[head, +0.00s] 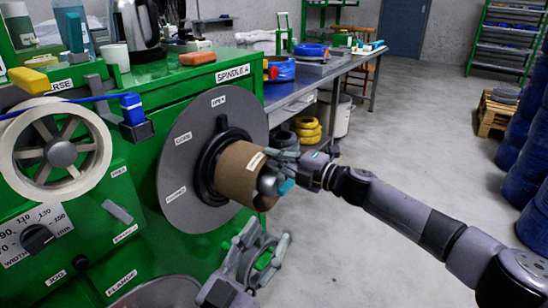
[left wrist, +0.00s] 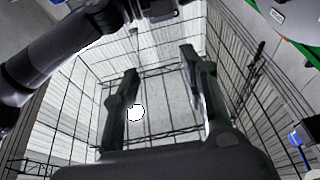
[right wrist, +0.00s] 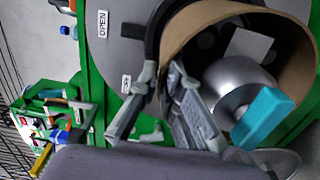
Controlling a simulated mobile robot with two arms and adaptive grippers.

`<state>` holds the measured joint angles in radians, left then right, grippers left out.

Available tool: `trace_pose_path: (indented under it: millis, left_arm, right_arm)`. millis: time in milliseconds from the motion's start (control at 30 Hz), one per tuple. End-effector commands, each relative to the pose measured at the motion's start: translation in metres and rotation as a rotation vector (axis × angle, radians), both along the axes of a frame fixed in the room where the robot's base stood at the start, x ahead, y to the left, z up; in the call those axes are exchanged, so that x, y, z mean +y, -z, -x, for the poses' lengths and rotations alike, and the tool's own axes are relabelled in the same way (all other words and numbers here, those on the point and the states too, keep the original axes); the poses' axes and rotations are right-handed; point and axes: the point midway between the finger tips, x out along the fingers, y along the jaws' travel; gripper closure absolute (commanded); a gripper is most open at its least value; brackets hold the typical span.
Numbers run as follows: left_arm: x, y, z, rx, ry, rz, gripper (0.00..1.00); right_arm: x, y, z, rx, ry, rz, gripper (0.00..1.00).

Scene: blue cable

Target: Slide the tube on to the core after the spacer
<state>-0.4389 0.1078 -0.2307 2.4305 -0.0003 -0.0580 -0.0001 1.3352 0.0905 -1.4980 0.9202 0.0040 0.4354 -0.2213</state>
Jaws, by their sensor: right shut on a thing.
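The brown cardboard tube (head: 236,172) sits around the spindle core, whose silver rounded end (head: 270,182) with a teal lever (head: 287,187) shows at its open mouth. The core end (right wrist: 238,82) also shows inside the tube (right wrist: 298,45) in the right wrist view. A black ring (head: 207,172), apparently the spacer, lies between the tube and the grey disc (head: 178,190); I cannot tell whether tube and ring touch. My right gripper (head: 284,165) is shut on the tube's near rim. My left gripper (head: 262,250) is open and empty, below the tube.
The green machine (head: 220,91) fills the left, with a white spoked reel (head: 58,152) and blue cable. A kettle (head: 138,25) stands on top. A steel bench (head: 320,75) is behind. The left wrist view shows a wire cage (left wrist: 150,95) beneath.

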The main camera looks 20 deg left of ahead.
Motion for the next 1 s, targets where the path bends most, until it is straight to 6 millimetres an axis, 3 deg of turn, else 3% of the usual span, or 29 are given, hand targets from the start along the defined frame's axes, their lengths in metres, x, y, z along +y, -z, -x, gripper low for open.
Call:
trace_pose_path:
  millis: [1000]
  left_arm:
    - [0.002,0.018,-0.004,0.096,-0.007,-0.024,0.60]
  right_arm:
    - [0.000,-0.002,0.001,0.001,0.000,-0.001,1.00]
